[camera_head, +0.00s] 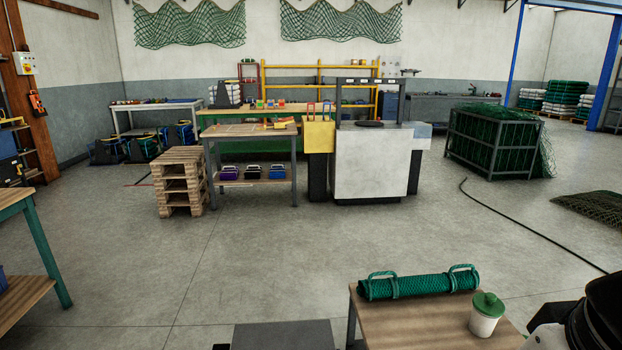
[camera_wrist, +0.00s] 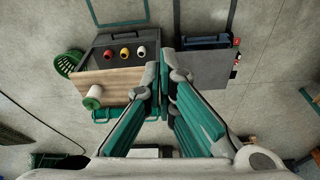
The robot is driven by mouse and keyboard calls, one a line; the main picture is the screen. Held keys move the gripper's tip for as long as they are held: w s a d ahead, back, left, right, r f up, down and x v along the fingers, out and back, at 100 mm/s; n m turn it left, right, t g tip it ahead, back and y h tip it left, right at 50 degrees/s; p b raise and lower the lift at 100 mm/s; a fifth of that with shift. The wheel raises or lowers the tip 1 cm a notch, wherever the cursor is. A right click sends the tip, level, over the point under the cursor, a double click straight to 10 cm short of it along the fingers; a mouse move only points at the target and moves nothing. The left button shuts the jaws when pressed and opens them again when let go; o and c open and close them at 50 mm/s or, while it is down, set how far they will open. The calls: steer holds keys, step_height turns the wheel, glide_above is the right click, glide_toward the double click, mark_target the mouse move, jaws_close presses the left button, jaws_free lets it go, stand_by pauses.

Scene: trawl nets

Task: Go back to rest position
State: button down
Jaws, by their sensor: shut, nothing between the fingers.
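My gripper (camera_wrist: 165,75) is shut with nothing between its fingers. It shows in the wrist view, its green and grey fingers meeting near the middle, above the floor and beside a small wooden table. In the head view, only a dark and white part of my own arm shows at the bottom right corner. The gripper itself is not seen there.
A wooden table (camera_head: 395,328) at the front right bears a green net roll (camera_head: 420,284) and a white cup with green lid (camera_head: 486,315). Workbenches (camera_head: 250,131), pallets (camera_head: 181,186) and a net cage (camera_head: 492,142) stand farther off. The middle floor (camera_head: 260,240) is clear.

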step_height(320, 180, up, 13)
steer(key=s+t+p, duration=0.1)
steer(key=s+p, duration=0.1)
steer(key=p, duration=0.8)
steer(key=shift+r+t+p, duration=0.15)
steer(key=shift+t+p, duration=0.15)
steer(key=shift+p, duration=0.05)
steer(key=shift+d, duration=0.1)
